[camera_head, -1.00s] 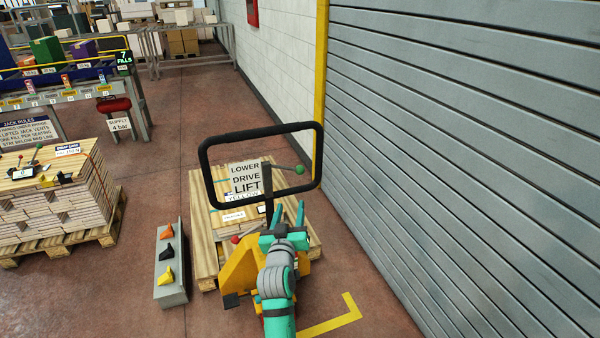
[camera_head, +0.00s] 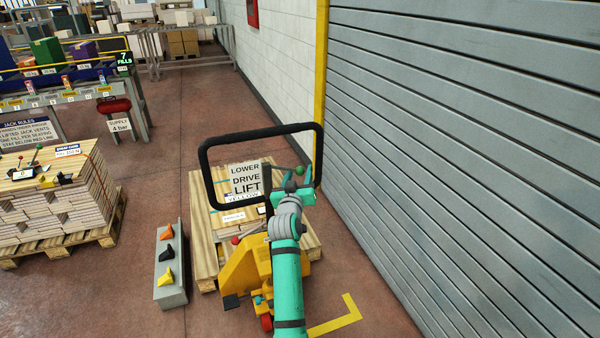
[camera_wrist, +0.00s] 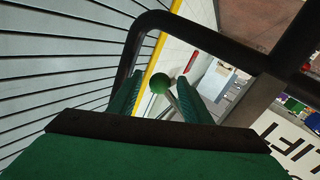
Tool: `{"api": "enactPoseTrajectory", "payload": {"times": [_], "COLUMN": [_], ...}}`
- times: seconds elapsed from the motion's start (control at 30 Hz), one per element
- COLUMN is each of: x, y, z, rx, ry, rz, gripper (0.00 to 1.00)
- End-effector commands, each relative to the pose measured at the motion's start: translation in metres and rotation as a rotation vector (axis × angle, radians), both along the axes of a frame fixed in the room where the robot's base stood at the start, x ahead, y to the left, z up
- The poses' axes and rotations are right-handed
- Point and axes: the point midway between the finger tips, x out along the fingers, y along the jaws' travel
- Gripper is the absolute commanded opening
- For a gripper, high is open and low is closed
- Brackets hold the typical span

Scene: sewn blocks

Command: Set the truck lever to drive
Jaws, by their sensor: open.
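The truck is a yellow pallet jack (camera_head: 243,268) with a black loop handle (camera_head: 205,165). Its lever ends in a green ball knob (camera_head: 300,170) at the right inside the loop. A white sign (camera_head: 246,180) beside it reads LOWER, DRIVE, LIFT from top to bottom. My gripper (camera_head: 294,184) is open, close to the knob, at the loop's right side. In the wrist view the green knob (camera_wrist: 158,84) shows between the two teal fingers; I cannot tell whether they touch it. The lever's base is partly hidden, and its exact setting is unclear.
The black loop (camera_wrist: 225,42) crosses the wrist view close to the fingers. A wooden pallet (camera_head: 203,235) lies under the jack. A grey block with shoe-like pieces (camera_head: 170,292) stands left. A grey shutter (camera_head: 470,150) closes off the right. Floor is free at the left front.

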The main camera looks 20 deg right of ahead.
Motion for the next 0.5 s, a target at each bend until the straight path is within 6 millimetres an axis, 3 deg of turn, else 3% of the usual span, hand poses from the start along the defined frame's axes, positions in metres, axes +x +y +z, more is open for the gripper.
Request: {"api": "enactPoseTrajectory", "payload": {"times": [0.47,0.5], "x": [0.0103,0.0103], "y": [-0.0054,-0.0054], "z": [0.0003,0.0003], "rx": [0.000,0.000], "ry": [-0.001,-0.001], "rz": [0.000,0.000], "gripper": [0.44,0.37]}}
